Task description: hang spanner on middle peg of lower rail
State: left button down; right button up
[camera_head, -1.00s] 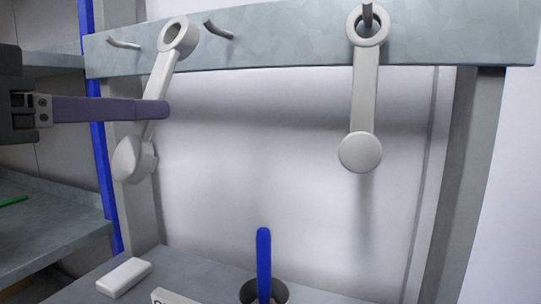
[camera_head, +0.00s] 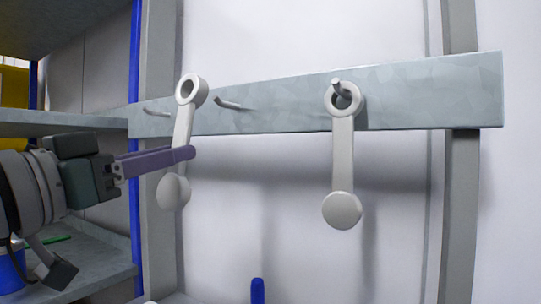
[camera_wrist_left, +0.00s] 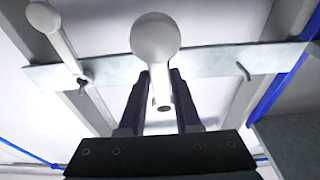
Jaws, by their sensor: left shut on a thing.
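A pale grey spanner (camera_head: 183,128) with a ring at the top and a round knob at the bottom is held by my left gripper (camera_head: 186,154), whose purple fingers are shut on its shaft. It leans slightly, ring to the right. In the head view its ring appears between the left peg (camera_head: 156,112) and the middle peg (camera_head: 228,103) of the grey rail (camera_head: 285,105); the ring is not on a peg. In the left wrist view the held spanner's knob (camera_wrist_left: 155,40) shows between the fingers. My right gripper is not in view.
A like spanner (camera_head: 343,160) hangs by its ring on the right peg (camera_head: 336,83). Grey uprights (camera_head: 462,200) flank the rail, with a white panel behind. Shelves (camera_head: 75,122) stand at the left. A blue handle (camera_head: 257,291) rises at the bottom.

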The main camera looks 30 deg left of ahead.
pick_arm(q)
jog(key=w+f+b, duration=0.1)
jog(key=w, duration=0.6)
jog(key=shift+d, duration=0.35)
jog(key=shift+w, duration=0.1)
dwell(0.7)
jog(key=c, duration=0.5)
grip_release()
jog(key=shift+f, duration=0.1)
jog(key=shift+f, duration=0.1)
